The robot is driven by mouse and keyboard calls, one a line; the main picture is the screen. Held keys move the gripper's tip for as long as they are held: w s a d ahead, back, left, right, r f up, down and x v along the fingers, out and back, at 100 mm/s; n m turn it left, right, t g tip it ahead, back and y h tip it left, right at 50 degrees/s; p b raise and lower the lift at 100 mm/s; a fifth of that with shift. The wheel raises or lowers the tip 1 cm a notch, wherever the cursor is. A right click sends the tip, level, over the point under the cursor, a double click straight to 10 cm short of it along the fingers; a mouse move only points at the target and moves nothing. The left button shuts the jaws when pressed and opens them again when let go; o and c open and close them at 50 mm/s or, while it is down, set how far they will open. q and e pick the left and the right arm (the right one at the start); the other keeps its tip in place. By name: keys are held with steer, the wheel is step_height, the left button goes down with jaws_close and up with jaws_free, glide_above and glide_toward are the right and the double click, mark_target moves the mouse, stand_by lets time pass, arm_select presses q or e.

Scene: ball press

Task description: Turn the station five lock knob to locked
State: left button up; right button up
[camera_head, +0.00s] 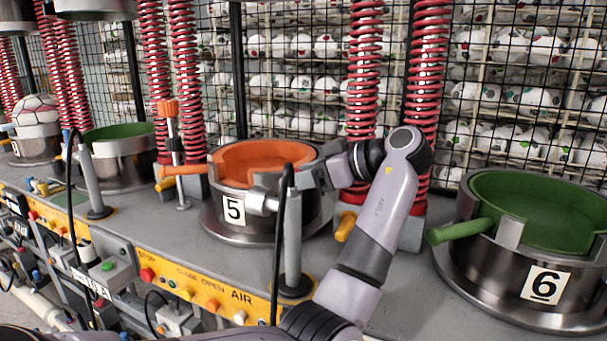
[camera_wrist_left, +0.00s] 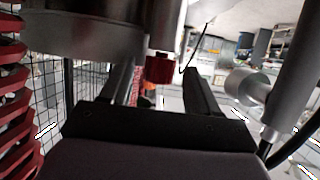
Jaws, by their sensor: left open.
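Station five (camera_head: 233,210) is a round steel mould with an orange inside and a "5" label. My left gripper (camera_head: 312,176) is at its right front side, with the arm reaching in from the right, and its fingertips are partly hidden. A silver cylindrical part (camera_head: 258,202) sticks out at the mould's front. In the left wrist view my open fingers (camera_wrist_left: 163,85) stand on either side of a dark red knob (camera_wrist_left: 159,68) below a dark metal body (camera_wrist_left: 80,38). I cannot tell whether the fingers touch it, or whether it is the lock knob.
A grey post with a black hose (camera_head: 292,235) stands close in front of the gripper. An orange handle (camera_head: 182,170) is at left. Station six (camera_head: 500,270) stands at right. Red springs (camera_head: 364,70) rise behind. A yellow button panel (camera_head: 200,292) runs along the front.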

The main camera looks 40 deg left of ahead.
arm_select(q)
steer(key=shift+a+f, duration=0.1)
steer(key=shift+a, duration=0.1)
steer(key=c, duration=1)
steer(key=shift+s+m+t+b, duration=0.25)
steer(key=shift+m+t+b, duration=0.05)
steer(key=shift+m+t, duration=0.95)
steer(key=shift+s+m+t+b, duration=0.2)
steer(key=shift+m+t+b, duration=0.1)
steer(key=shift+m+t, duration=0.9)
steer(key=shift+c, duration=0.2)
steer(key=shift+d+t, duration=0.1)
steer(key=shift+t, duration=0.15)
steer(key=o, duration=1)
steer(key=shift+o, duration=0.2)
